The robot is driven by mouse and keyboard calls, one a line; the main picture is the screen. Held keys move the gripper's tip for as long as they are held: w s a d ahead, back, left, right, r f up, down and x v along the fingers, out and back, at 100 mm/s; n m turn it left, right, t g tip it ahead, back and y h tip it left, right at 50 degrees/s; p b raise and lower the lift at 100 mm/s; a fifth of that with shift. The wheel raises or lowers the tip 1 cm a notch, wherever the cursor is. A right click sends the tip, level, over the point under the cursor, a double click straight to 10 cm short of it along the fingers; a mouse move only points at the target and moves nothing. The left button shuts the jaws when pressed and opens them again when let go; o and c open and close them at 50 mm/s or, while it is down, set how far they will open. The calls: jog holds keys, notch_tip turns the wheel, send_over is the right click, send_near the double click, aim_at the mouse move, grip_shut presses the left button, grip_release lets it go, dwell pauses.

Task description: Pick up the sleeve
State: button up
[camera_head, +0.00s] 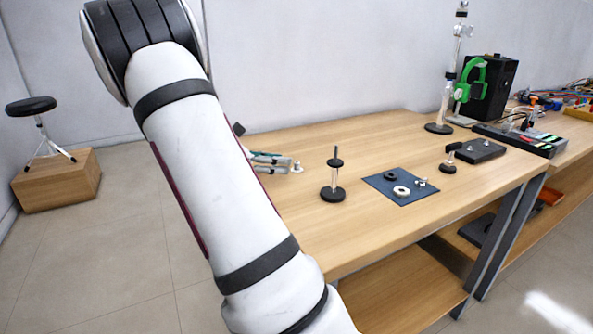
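I cannot tell for certain which thing is the sleeve. A pale ring (401,191) lies on a dark blue mat (384,189) on the wooden table. A black ring-like part (390,177) lies behind it on the mat, and a small metal part (421,183) lies to its right. A small pale metal piece (297,166) stands on the table beside grey-green items (270,161), which are partly hidden by my arm. My arm crosses the left and middle of the view. I cannot make out my gripper.
A black-based stand with a clear post (333,181) stands left of the mat. A small black stand (449,160) and a dark block (476,151) are to the right. A tall stand with a green clamp (470,80) is at the back. The table front is clear.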

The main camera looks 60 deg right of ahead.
aim_at(290, 172)
jog(key=b+x, duration=0.1)
jog(key=x, duration=0.3)
jog(key=shift+s, duration=0.15)
jog(key=c, duration=0.6)
jog(key=shift+c, duration=0.2)
